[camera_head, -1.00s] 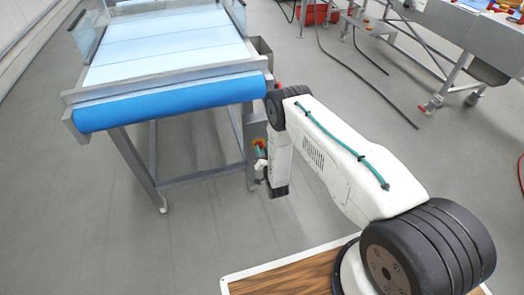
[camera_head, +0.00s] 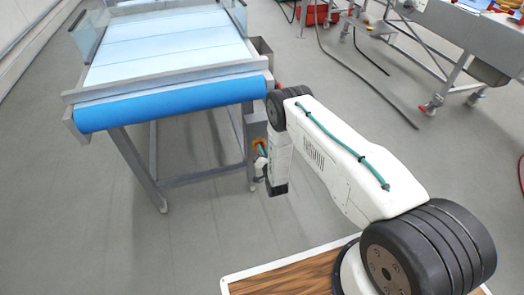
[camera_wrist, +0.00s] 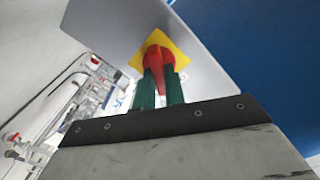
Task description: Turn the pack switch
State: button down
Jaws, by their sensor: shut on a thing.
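The pack switch (camera_wrist: 157,56) is a red rotary knob on a yellow plate (camera_wrist: 181,57), fixed to a grey metal box. In the wrist view the green fingers of my gripper (camera_wrist: 160,88) are shut on the knob, one on each side of its handle. The handle looks slightly tilted in the picture. In the head view my gripper (camera_head: 262,150) is at the box beside the conveyor leg, and my arm hides most of the knob. A bit of the yellow plate shows there.
A conveyor with a blue front roller (camera_head: 170,103) and pale belt (camera_head: 165,45) stands at the left, close to my arm. A steel machine (camera_head: 455,40) and a red crate (camera_head: 318,13) stand at the back right. Hoses lie on the grey floor, which is otherwise open.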

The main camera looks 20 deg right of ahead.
jog(key=shift+d+f+m, duration=0.1)
jog(key=shift+m, duration=2.3)
jog(key=c, duration=1.5)
grip_release()
jog(key=shift+o, duration=0.2)
jog(key=shift+s, duration=0.1)
jog(key=s, duration=0.7)
jog(key=shift+s, duration=0.35)
